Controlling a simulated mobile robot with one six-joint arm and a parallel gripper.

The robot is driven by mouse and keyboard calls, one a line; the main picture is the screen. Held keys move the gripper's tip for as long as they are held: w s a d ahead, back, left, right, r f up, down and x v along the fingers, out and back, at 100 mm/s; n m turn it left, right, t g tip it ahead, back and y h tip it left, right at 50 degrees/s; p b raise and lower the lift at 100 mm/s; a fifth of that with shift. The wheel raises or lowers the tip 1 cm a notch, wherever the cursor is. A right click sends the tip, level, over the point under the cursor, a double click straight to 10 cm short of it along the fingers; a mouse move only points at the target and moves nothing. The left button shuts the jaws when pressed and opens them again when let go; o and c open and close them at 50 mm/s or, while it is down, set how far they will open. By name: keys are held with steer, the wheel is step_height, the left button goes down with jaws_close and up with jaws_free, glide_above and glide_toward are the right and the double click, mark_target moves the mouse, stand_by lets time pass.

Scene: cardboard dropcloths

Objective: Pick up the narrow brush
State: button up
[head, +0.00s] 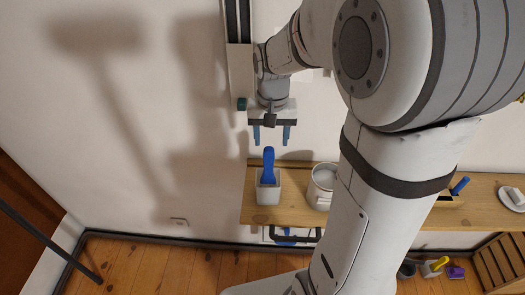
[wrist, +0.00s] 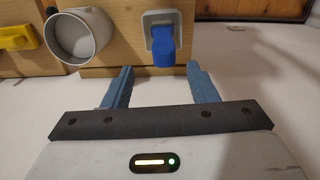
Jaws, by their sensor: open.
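A blue handle (head: 268,163), which looks like the brush's, stands upright in a small white cup (head: 268,192) on the wooden shelf. Its bristles are hidden in the cup, so I cannot tell how narrow it is. The handle also shows in the wrist view (wrist: 164,50), in its cup (wrist: 150,22). My gripper (head: 271,137) points down with its two blue fingers apart and empty, just above the handle's top in the head view. In the wrist view the handle lies between and beyond the fingertips (wrist: 160,70). No contact shows.
A white pot (head: 321,186) stands right of the cup on the shelf (head: 252,212). Another blue handle (head: 460,185) leans from a wooden holder farther right. A dark rail (head: 285,238) hangs below the shelf front. My arm covers part of the shelf. Left of the cup is bare wall.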

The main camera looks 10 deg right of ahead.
mark_target(269, 157)
steer(key=f, duration=0.5)
steer(key=f+p, duration=0.1)
steer(key=f, duration=0.1)
steer(key=shift+a+f, duration=0.3)
steer(key=shift+f, duration=0.1)
steer(key=shift+s, duration=0.1)
steer(key=shift+c, duration=0.3)
steer(key=c, duration=1.1)
